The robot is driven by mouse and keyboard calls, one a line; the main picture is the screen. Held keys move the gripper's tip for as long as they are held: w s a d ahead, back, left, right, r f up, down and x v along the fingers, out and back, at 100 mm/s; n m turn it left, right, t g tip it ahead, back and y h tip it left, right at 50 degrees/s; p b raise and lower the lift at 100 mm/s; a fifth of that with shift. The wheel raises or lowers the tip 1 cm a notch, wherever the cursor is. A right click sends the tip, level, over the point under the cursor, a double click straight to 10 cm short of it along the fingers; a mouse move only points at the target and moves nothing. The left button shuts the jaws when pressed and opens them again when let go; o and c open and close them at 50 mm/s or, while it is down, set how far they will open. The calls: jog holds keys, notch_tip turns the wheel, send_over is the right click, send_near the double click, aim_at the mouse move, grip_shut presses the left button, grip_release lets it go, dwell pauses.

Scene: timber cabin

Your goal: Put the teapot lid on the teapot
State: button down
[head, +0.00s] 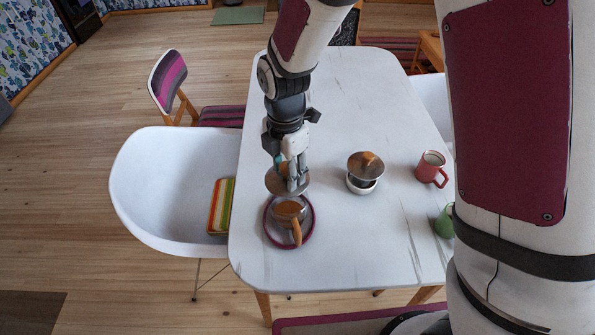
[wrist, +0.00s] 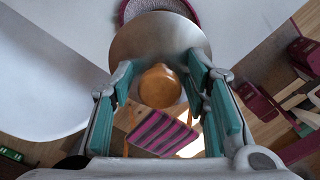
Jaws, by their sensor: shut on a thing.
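The teapot lid is a grey metal disc (head: 272,183) with an orange-brown wooden knob. My gripper (head: 293,178) is shut on the knob, and the lid hangs below the fingers. In the wrist view the knob (wrist: 160,86) sits between the green finger pads, with the disc (wrist: 160,37) beyond it. The teapot (head: 288,208) is a metal pot with a wooden handle. It stands on a round maroon mat (head: 268,232), just in front of the lid in the head view. The lid appears apart from it; the exact height gap is unclear. In the wrist view, the lid hides the teapot.
A similar metal lid with a wooden knob (head: 366,163) rests on a small white-based vessel to the right. A red mug (head: 431,168) and a green item (head: 444,222) stand farther right. A white chair (head: 165,180) is left of the white table (head: 340,255). The table's front is clear.

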notch_tip(320, 180, down, 6)
jog(key=b, duration=0.2)
jog(key=shift+b, duration=0.4)
jog(key=shift+f+b, duration=0.45)
jog(key=shift+f, duration=0.35)
dwell(1.0)
jog(key=c, duration=0.8)
grip_release()
jog(key=shift+r, duration=0.1)
notch_tip(320, 180, up, 12)
jog(key=shift+f, duration=0.15)
jog(key=shift+d, duration=0.1)
